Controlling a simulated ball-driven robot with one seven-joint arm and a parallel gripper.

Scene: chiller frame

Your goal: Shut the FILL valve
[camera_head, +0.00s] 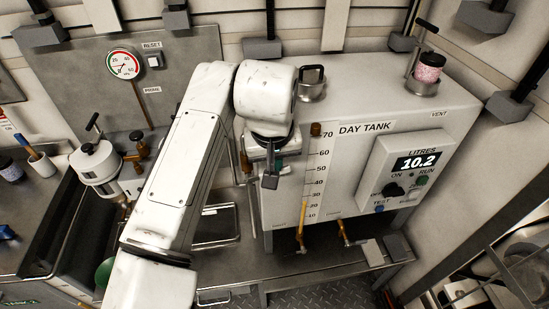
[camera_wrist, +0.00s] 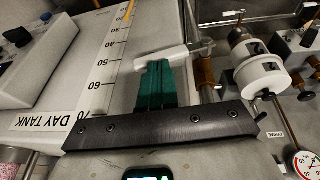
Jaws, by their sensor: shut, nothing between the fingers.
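No label reading FILL is legible, so I cannot tell which fitting is the FILL valve. My gripper (camera_head: 271,178) is in front of the left part of the day tank (camera_head: 350,100). In the wrist view my gripper (camera_wrist: 161,80) shows two green fingers together, with nothing between them. A pale bar (camera_wrist: 176,57) lies across the fingertips' end; I cannot tell if they touch it. A brass fitting (camera_head: 246,163) shows partly behind my gripper at the tank's left side.
A pink-filled jar (camera_head: 430,68) stands on top. A white cylindrical housing (camera_head: 95,165) with brass fittings is at left. A gauge (camera_head: 123,64) is on the back panel.

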